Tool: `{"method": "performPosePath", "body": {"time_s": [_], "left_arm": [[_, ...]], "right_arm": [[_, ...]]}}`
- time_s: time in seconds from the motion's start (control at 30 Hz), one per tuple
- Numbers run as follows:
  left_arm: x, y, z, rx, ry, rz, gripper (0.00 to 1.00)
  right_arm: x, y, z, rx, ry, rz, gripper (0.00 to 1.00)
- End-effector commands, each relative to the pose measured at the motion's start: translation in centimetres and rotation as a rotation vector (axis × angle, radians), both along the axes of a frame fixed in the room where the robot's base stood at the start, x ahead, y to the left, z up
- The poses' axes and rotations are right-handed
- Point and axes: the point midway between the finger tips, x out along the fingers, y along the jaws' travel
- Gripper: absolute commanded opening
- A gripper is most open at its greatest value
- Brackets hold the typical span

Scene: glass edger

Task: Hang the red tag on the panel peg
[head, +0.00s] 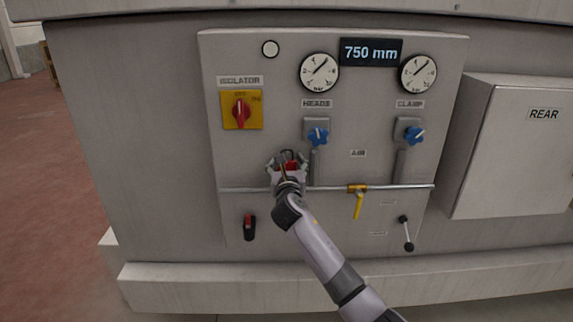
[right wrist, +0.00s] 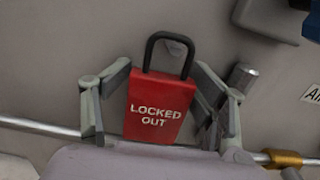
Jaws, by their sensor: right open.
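The red tag (right wrist: 158,108) reads "LOCKED OUT" and has a dark shackle loop at its top. In the right wrist view it stands nearly upright, slightly tilted, in front of the grey panel. My right gripper (right wrist: 165,82) is open, with one finger on each side of the tag; I cannot tell whether they touch it. In the head view my right gripper (head: 287,162) is in front of the panel (head: 340,220), with a bit of the red tag (head: 292,167) between its fingers. My left gripper is not in view.
A horizontal pipe (head: 400,186) with a yellow-handled valve (head: 358,204) crosses the panel by my gripper. A blue knob (head: 318,136) is above right. The red isolator switch (head: 241,112) is above left. A grey box (head: 525,150) juts out at right.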

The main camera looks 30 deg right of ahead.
Motion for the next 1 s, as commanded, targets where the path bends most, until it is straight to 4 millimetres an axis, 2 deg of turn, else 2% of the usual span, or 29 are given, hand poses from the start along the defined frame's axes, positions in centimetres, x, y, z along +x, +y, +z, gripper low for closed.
{"method": "performPosePath", "body": {"time_s": [0.47,0.67,1.0], "left_arm": [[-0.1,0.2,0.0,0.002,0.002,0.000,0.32],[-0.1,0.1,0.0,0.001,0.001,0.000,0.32],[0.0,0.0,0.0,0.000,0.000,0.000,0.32]], "right_arm": [[-0.5,0.3,-0.4,0.001,0.007,-0.001,0.69],[-2.8,1.8,-0.3,-0.001,0.004,0.002,0.69],[-8.4,5.1,-0.2,-0.001,0.003,0.000,0.69]]}}
